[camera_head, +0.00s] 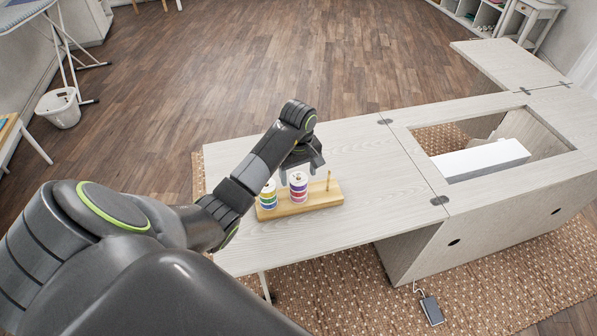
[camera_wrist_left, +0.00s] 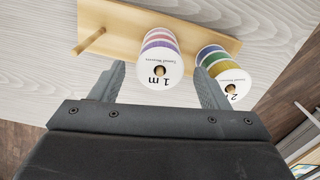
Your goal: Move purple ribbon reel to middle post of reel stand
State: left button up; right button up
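The wooden reel stand (camera_head: 327,198) lies on the pale cabinet top. A white-topped stack with purple and pink bands (camera_head: 299,191) sits around its middle post; in the left wrist view it is marked "1 m" (camera_wrist_left: 158,73). I cannot tell whether the purple band is a separate reel. A blue, green and yellow stack (camera_head: 268,199) sits at the stand's left end. The right post (camera_head: 328,180) is bare. My left gripper (camera_head: 301,168) is open above the purple-banded stack, its fingers apart on either side of it in the wrist view. My right gripper is not in view.
The tabletop (camera_head: 365,165) around the stand is mostly clear. To the right, the cabinet has a rectangular opening with a white block (camera_head: 480,160) in it. A pedal (camera_head: 432,310) lies on the woven rug below. A basket (camera_head: 60,108) stands at far left.

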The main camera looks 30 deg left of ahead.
pick_arm(q)
jog(key=shift+r, duration=0.1)
jog(key=shift+r, duration=0.35)
notch_tip(320, 180, up, 5)
jog(key=shift+p, duration=0.85)
notch_tip(320, 180, up, 12)
jog(key=p, duration=1.1)
jog(key=shift+f, duration=0.25)
